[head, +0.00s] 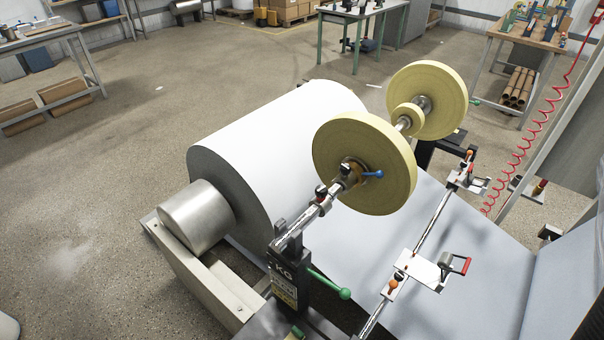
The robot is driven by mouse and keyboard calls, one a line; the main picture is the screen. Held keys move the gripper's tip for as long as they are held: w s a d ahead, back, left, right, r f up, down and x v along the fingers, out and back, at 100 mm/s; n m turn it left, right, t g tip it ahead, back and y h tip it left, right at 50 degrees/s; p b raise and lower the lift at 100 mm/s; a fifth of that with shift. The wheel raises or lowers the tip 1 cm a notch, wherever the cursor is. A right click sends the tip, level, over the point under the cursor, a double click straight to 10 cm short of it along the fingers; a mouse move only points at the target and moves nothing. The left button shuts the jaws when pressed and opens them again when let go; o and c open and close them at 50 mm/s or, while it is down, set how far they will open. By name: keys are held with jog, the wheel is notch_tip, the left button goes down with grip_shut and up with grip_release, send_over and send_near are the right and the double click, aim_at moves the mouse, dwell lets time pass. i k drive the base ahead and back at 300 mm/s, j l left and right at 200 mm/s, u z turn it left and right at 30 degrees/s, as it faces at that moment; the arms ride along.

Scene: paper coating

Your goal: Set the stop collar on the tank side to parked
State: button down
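A chrome shaft (305,217) runs from the near black stand toward the back right through two yellow rolls (365,165) (430,98). A metal collar with a dark knob (324,195) sits on its near part, apart from the near roll. A brownish hub with a blue lever (373,174) sits against that roll's near face. A small yellow roll (407,119) lies between the two larger ones. The far end of the shaft is mostly hidden. No label shows which collar is on the tank side. My gripper is not in view.
A large white paper roll (275,135) lies behind the shaft. The black stand (288,275) carries a green-knobbed lever (330,284). A lower rail (432,222) holds brackets with orange knobs (398,276). A red coiled hose (520,137) hangs at right. Open floor lies left.

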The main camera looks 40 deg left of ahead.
aim_at(326, 206)
jog(key=i+u, duration=0.15)
jog(key=u, duration=0.3)
jog(key=i+u, duration=0.15)
jog(key=u, duration=0.3)
jog(key=i+l+u, duration=0.15)
jog(key=u, duration=0.3)
jog(key=i+l+u, duration=0.1)
jog(key=u, duration=0.35)
jog(key=l+u, duration=0.4)
jog(key=i+u, duration=0.2)
jog(key=u, duration=0.25)
jog(key=i+l+u, duration=0.15)
jog(key=u, duration=0.35)
jog(key=i+l+u, duration=0.1)
jog(key=u, duration=0.35)
jog(key=l, duration=0.1)
